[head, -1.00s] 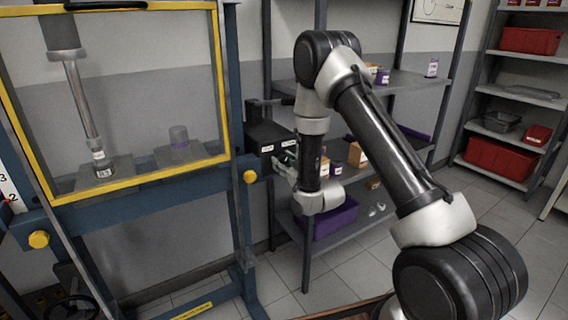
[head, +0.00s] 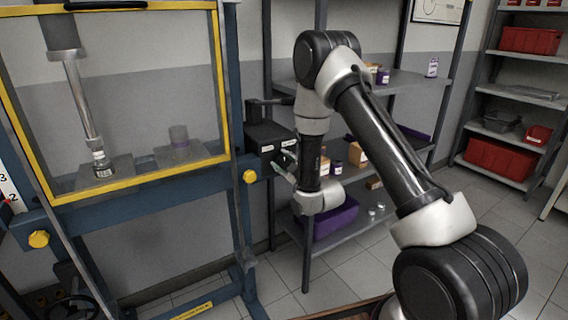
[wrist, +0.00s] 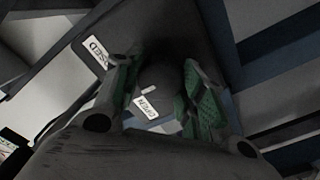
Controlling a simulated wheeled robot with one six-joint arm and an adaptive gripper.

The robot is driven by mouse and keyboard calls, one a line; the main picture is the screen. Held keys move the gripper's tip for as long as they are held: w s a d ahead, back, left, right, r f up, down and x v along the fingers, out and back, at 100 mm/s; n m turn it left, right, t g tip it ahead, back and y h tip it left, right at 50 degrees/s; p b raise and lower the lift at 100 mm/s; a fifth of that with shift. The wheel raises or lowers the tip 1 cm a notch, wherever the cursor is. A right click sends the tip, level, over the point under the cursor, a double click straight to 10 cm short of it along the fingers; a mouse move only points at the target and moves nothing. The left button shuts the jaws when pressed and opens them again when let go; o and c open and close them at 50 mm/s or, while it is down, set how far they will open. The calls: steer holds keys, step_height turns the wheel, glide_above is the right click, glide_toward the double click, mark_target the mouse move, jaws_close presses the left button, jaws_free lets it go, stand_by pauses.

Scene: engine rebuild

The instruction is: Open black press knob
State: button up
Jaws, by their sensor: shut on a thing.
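The black press knob (wrist: 158,78) is round, with a short white mark, and sits between my fingers in the wrist view. Its mark points toward the "OPEN" label (wrist: 146,106); a second label (wrist: 96,50), partly hidden, ends in "SED". The knob is on a black box (head: 266,136) on the right side of the blue press frame (head: 237,110). My gripper (wrist: 162,82) is shut on the knob, its green-padded fingers at either side. In the head view the knob is hidden behind my gripper (head: 284,164).
The press has a yellow-edged clear guard (head: 130,182) in front of its ram (head: 80,95). A grey shelf rack (head: 405,85) with small boxes and a purple bin (head: 335,222) stands close behind my arm. Red bins (head: 500,160) sit on shelves at the far right.

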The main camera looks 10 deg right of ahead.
steer(key=n, duration=0.6)
steer(key=shift+f+n, duration=0.1)
steer(key=shift+n, duration=0.3)
stand_by(0.4)
steer(key=o, duration=1)
steer(key=v, duration=1.2)
